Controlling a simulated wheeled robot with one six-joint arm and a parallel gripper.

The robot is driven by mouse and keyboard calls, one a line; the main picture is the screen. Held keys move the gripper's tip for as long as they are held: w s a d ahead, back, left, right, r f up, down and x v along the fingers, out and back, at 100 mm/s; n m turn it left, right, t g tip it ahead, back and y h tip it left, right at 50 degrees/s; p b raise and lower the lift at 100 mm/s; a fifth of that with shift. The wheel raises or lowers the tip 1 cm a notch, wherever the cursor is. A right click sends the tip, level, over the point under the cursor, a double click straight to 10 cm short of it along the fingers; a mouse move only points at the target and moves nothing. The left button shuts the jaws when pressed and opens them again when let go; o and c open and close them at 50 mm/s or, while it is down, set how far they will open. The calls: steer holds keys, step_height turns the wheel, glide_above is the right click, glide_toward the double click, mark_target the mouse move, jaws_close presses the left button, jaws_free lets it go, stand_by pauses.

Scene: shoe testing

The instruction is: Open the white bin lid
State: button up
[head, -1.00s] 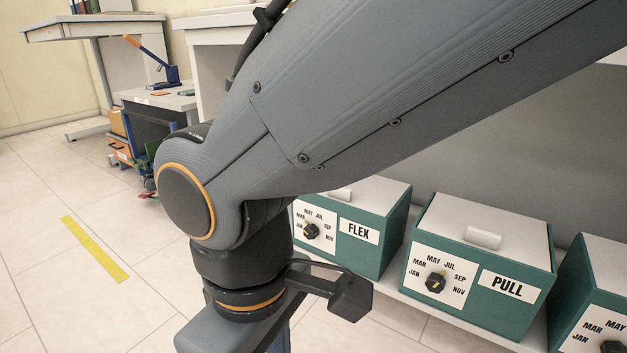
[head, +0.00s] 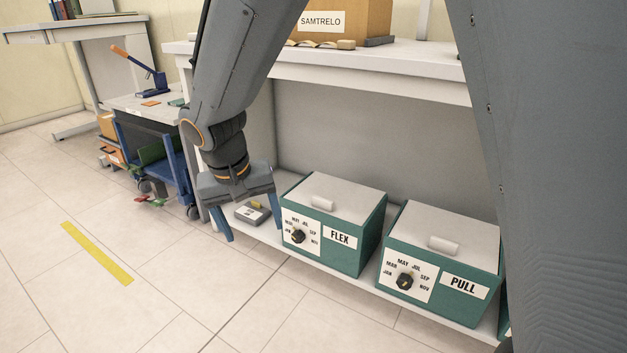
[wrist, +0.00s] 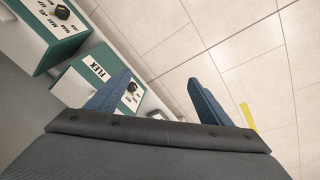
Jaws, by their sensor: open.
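Teal bins with white lids stand on the low white shelf. The FLEX bin (head: 340,250) has a flat white lid (head: 350,192) with a short white cylindrical handle (head: 322,203). The PULL bin (head: 440,285) on its right has the same kind of lid (head: 470,229). Both lids lie closed. My gripper (head: 253,232) is open, with blue fingers pointing down, left of the FLEX bin and apart from it in the picture. The wrist view shows both fingers spread and empty (wrist: 159,77), with the FLEX bin (wrist: 70,88) at the left.
A small grey box (head: 252,214) lies on the shelf (head: 345,278) behind my gripper. The white table (head: 400,80) overhangs the bins and carries a brown carton (head: 350,18). A blue cart (head: 180,170) stands further left. Tiled floor in front is clear, with yellow tape (head: 97,252).

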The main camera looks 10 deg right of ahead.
steer(key=w+d+m+p, duration=0.4)
steer(key=w+d+p, duration=0.2)
steer(key=w, duration=0.5)
steer(key=m+t+h+p, duration=0.1)
steer(key=m+p, duration=0.4)
steer(key=p, duration=0.1)
glide_toward(322, 199)
steer(key=f, duration=0.2)
steer(key=shift+h, duration=0.3)
steer(key=shift+w+b+x, duration=0.2)
steer(key=shift+b+x, duration=0.8)
steer(key=shift+x, duration=2.8)
steer(key=shift+a, duration=0.1)
